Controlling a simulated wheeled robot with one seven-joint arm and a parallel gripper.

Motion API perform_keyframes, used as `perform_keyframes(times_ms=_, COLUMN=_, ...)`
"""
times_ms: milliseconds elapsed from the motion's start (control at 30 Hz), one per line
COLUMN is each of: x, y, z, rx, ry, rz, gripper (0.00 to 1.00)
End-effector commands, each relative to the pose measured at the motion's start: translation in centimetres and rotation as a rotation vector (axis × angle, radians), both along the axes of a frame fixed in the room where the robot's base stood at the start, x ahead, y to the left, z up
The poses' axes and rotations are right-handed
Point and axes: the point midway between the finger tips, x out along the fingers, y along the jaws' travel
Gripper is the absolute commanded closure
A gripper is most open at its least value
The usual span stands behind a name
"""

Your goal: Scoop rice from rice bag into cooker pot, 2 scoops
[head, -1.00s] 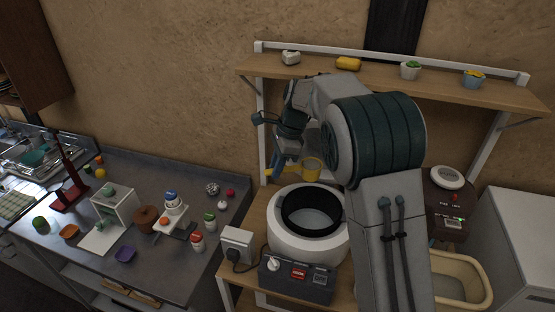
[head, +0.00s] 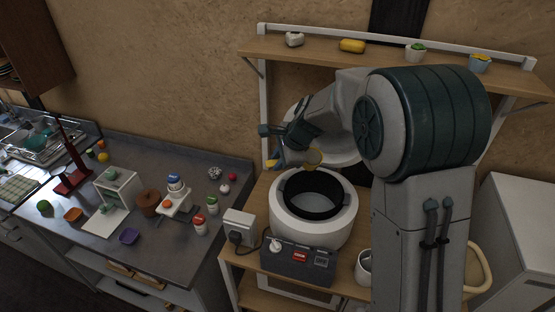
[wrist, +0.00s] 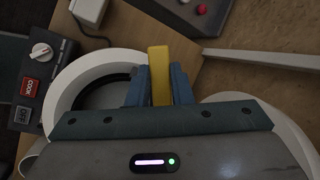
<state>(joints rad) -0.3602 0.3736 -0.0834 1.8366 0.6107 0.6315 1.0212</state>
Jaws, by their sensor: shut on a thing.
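My gripper (head: 283,158) is shut on the handle of a yellow scoop. The handle shows between the blue fingers in the wrist view (wrist: 159,75). In the head view the scoop's cup (head: 314,158) is just above the back of the cooker; its contents cannot be made out. The white cooker (head: 285,228) stands open, with its pale lid (head: 345,150) raised behind. Its dark pot (head: 312,183) is open; a greyish floor shows inside. The cooker rim is also beside my fingers in the wrist view (wrist: 70,85). I cannot make out a rice bag; my arm hides the right side.
A control box (head: 298,262) with knob and buttons stands before the cooker, a white socket box (head: 239,227) to its left. A white cup (head: 363,268) is beside my arm. A cream tub (head: 480,268) is mostly hidden. A shelf (head: 400,67) runs above.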

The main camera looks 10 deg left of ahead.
Motion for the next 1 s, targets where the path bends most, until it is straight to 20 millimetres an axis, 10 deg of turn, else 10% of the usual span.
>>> perform_keyframes(times_ms=1000, x=-0.54, y=-0.24, z=-0.28, rx=0.076, ry=-0.228, rz=-0.003, gripper=1.0)
